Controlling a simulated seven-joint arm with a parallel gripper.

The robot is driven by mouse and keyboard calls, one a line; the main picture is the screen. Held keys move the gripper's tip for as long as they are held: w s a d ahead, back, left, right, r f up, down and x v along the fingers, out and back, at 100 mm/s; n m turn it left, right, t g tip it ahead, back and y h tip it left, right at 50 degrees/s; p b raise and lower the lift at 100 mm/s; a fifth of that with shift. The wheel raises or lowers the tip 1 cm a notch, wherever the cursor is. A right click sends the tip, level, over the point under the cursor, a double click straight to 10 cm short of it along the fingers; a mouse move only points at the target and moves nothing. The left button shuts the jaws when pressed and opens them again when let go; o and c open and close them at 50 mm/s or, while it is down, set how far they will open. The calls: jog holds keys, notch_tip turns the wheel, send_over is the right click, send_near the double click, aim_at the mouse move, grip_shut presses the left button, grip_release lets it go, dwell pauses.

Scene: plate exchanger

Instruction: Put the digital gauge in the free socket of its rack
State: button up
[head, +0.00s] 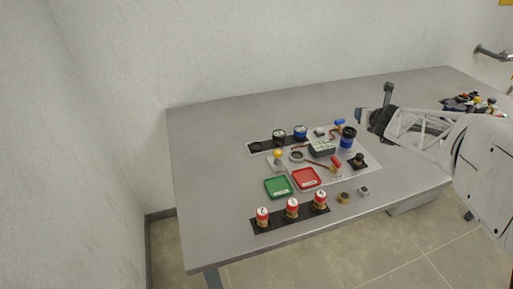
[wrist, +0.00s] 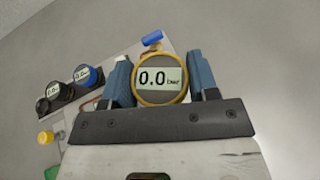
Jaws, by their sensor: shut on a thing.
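The digital gauge (wrist: 160,94) is round with a yellow rim and a display reading 0.0 bar. My gripper (wrist: 160,84) is shut on it, with a blue finger on each side. In the head view, my gripper (head: 349,136) is at the right of the white board, and the gauge in it is too small to see clearly. The black gauge rack (head: 268,146) stands at the back left of the board.
A green tray (head: 278,187) and a red tray (head: 306,178) lie in front. Several red-and-white cylinders stand in a front black rack (head: 261,225). Valves, pipes and a dark box (head: 321,149) occupy the board. The table's back left is clear.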

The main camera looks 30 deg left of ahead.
jog(key=w+d+r+m+t+h, duration=0.1)
jog(key=w+d+r+m+h, duration=0.1)
jog(key=d, duration=0.5)
jog(key=w+d+r+m+h, duration=0.1)
jog(key=w+d+m+h, duration=0.15)
jog(key=d, duration=0.45)
jog(key=s+a+f+m+h, duration=0.2)
jog(key=s+a+f+h, duration=0.15)
jog(key=a, duration=0.75)
jog(key=s+a+f+m+h, duration=0.25)
jog(key=s+a, duration=0.25)
jog(key=a, duration=0.7)
jog(key=s+a+f+m+h, duration=0.1)
jog(key=s+a+f, duration=0.1)
jog(key=s+a, duration=0.5)
jog(key=s+a+f+m+g+h, duration=0.1)
jog(key=s+a, duration=0.7)
jog(key=s, duration=0.8)
jog(key=shift+a+f+m+g+h, duration=0.25)
jog(key=shift+f+m+g+h, duration=0.05)
jog(key=shift+f+m+h, duration=0.4)
send_over(257, 148)
jog(key=shift+s+f, duration=0.15)
jog(key=shift+f, duration=0.6)
